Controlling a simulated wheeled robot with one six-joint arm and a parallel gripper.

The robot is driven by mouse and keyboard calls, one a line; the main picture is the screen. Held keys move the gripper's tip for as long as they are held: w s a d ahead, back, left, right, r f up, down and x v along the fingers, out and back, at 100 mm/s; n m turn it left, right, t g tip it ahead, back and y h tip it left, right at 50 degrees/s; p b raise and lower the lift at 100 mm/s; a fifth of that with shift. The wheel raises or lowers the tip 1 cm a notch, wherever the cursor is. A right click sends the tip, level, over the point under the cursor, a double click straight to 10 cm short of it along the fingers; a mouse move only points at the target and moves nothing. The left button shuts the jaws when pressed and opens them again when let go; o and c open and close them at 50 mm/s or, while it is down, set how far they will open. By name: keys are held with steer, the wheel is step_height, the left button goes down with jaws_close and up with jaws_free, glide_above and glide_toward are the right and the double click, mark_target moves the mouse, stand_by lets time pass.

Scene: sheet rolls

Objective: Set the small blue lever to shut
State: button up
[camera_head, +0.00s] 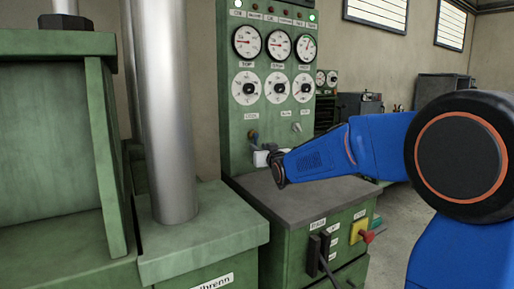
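A small blue lever (252,136) shows low on the green control panel (232,115), at the left, just above my gripper. It is small here, and I cannot tell which way it is set. My blue arm reaches in from the right, and my gripper (261,158) is at its end, close in front of the panel and just below the lever. The gripper is largely hidden by the wrist, so its fingers and any contact with the lever cannot be made out.
A pale lever (296,127) sits right of the blue one, below gauges and dials. A grey-topped desk (300,200) lies under my arm, with dark levers (319,250) and a red knob (367,236) on its front. A thick steel column (170,120) stands at the left.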

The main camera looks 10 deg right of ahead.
steer(key=shift+w+a, duration=0.2)
steer(key=shift+w, duration=1.45)
steer(key=shift+c, duration=0.2)
jaws_close()
steer(key=shift+w+d+r+n+t+y, duration=0.25)
steer(key=shift+d+r+n+y, duration=0.35)
steer(key=shift+n, duration=2.75)
steer(key=shift+w+d+r+n+t+y, duration=0.2)
steer(key=shift+d+r+n+y, duration=0.45)
steer(key=shift+n, duration=2.65)
steer(key=shift+w+d+r+n+t+y, duration=0.15)
steer(key=shift+d+r+n+t+y, duration=0.4)
steer(key=shift+n, duration=2.8)
steer(key=shift+d+f+g, duration=0.15)
steer(key=shift+g, duration=0.15)
